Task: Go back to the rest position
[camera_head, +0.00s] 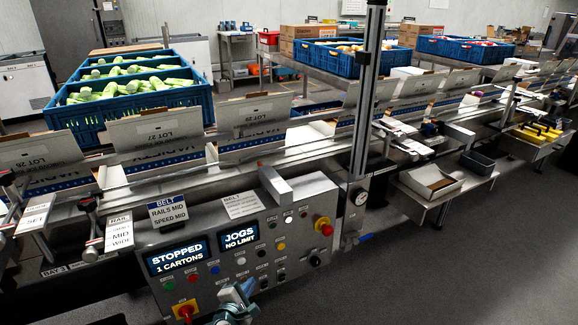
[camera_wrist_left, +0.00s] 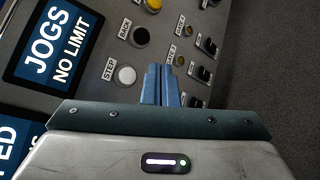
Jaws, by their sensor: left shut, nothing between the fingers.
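My left gripper (camera_head: 236,296) is low in the head view, in front of the lower part of the control panel (camera_head: 215,262). In the left wrist view its two blue fingers (camera_wrist_left: 162,84) are together with nothing between them. They point at the panel between the white STEP button (camera_wrist_left: 125,75) and a column of small knobs (camera_wrist_left: 205,74). I cannot tell whether the fingertips touch the panel. The panel's displays read "STOPPED 1 CARTONS" (camera_head: 175,254) and "JOGS NO LIMIT" (camera_head: 239,235). My right gripper is not in view.
A conveyor with open cartons (camera_head: 255,115) runs behind the panel. A vertical post (camera_head: 366,100) stands right of the panel. Blue crates (camera_head: 190,100) stand behind the conveyor. The grey floor (camera_head: 480,270) at the right is clear.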

